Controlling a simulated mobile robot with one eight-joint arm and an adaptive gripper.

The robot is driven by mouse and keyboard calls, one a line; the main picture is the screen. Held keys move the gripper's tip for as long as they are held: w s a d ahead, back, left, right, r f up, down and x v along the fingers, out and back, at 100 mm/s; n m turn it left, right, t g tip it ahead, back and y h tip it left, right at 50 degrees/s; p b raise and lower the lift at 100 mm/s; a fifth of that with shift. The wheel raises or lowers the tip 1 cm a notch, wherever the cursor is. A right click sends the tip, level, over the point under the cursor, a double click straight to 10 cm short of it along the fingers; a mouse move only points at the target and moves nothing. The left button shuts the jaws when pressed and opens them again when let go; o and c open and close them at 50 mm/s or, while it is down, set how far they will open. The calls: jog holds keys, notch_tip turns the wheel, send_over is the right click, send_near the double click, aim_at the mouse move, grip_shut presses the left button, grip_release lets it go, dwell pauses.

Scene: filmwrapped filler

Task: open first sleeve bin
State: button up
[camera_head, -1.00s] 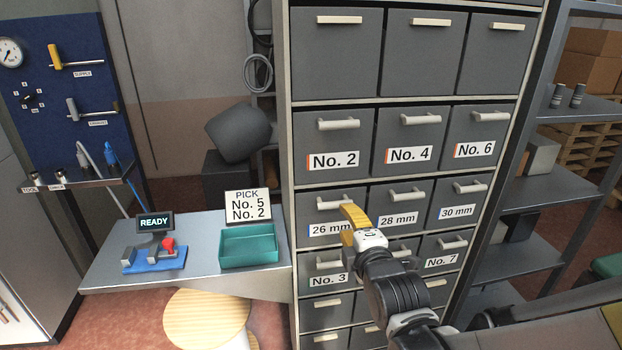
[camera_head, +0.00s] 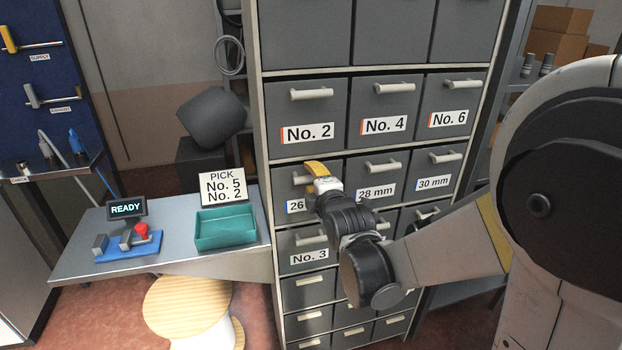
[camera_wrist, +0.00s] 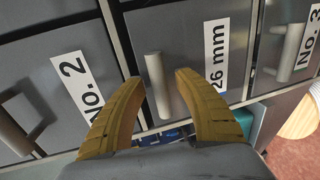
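The 26 mm drawer (camera_head: 283,192) is a grey bin front, shut in the cabinet, its label partly hidden by my gripper (camera_head: 317,170). It also fills the middle of the wrist view (camera_wrist: 198,35). Its pale bar handle (camera_wrist: 157,80) lies between my two yellow fingers (camera_wrist: 158,92), which are apart on either side of it. I cannot tell whether either finger touches the handle. The 28 mm drawer (camera_head: 391,182) and 30 mm drawer (camera_head: 448,171) are shut to the right in the same row.
The No. 2 drawer (camera_head: 322,112) is directly above and the No. 3 drawer (camera_head: 302,272) below. To the left, a side table (camera_head: 85,255) holds a green tray (camera_head: 225,240), a READY panel (camera_head: 127,209) and a PICK sign reading No. 5, No. 2 (camera_head: 222,188). A wooden spool (camera_head: 185,303) stands beneath.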

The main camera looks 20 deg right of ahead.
grip_shut()
jog(key=shift+s+f, duration=0.1)
jog(key=shift+s, duration=0.1)
jog(key=s+f+b, duration=0.3)
jog(key=s+f, duration=0.1)
jog(key=s, duration=0.3)
jog(key=shift+f, duration=0.3)
dwell(0.5)
dwell(0.5)
